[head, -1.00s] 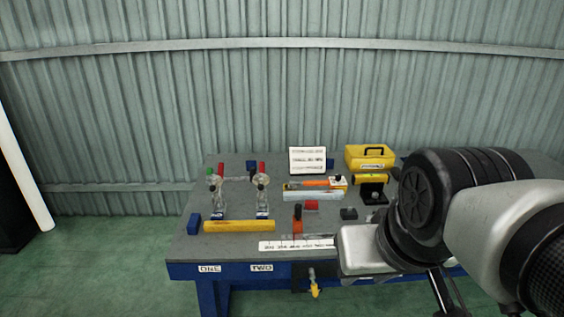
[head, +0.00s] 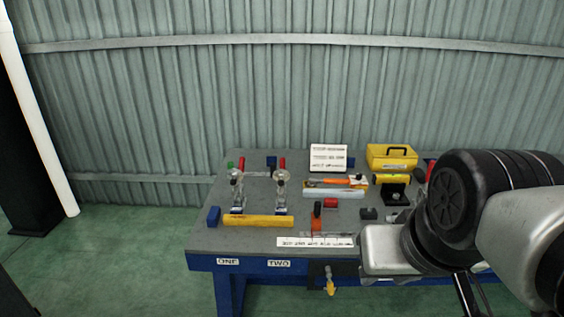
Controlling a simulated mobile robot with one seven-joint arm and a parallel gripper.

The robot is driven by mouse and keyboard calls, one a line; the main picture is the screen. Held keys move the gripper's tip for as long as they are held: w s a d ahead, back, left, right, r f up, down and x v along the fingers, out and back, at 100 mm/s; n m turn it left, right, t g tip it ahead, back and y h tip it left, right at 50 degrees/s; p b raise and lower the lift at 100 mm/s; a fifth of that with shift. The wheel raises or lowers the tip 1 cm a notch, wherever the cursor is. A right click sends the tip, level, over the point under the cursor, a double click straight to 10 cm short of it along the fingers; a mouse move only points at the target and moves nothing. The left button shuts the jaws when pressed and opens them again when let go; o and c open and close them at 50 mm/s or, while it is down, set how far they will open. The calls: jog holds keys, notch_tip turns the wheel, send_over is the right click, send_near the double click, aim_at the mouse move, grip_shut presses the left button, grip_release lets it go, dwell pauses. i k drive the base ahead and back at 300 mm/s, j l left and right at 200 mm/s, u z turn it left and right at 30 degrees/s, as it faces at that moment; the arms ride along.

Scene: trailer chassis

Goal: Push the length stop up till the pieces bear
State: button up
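On the bench in the head view, a small upright orange piece with a dark top (head: 317,213) stands just behind a white scale strip (head: 290,242); it looks like the length stop, but I cannot be sure. A clear or grey bar lies between them. Two clamps, the left one (head: 236,188) and the right one (head: 281,190), stand behind a yellow bar (head: 258,221). Whether any pieces touch the stop is too small to tell. My gripper's fingers do not show.
The blue bench (head: 252,263) has labels ONE and TWO on its front, and a yellow-handled fitting (head: 330,284) hangs below its edge. Green floor at left is open.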

aim_at(315, 220)
jog(key=i, duration=0.95)
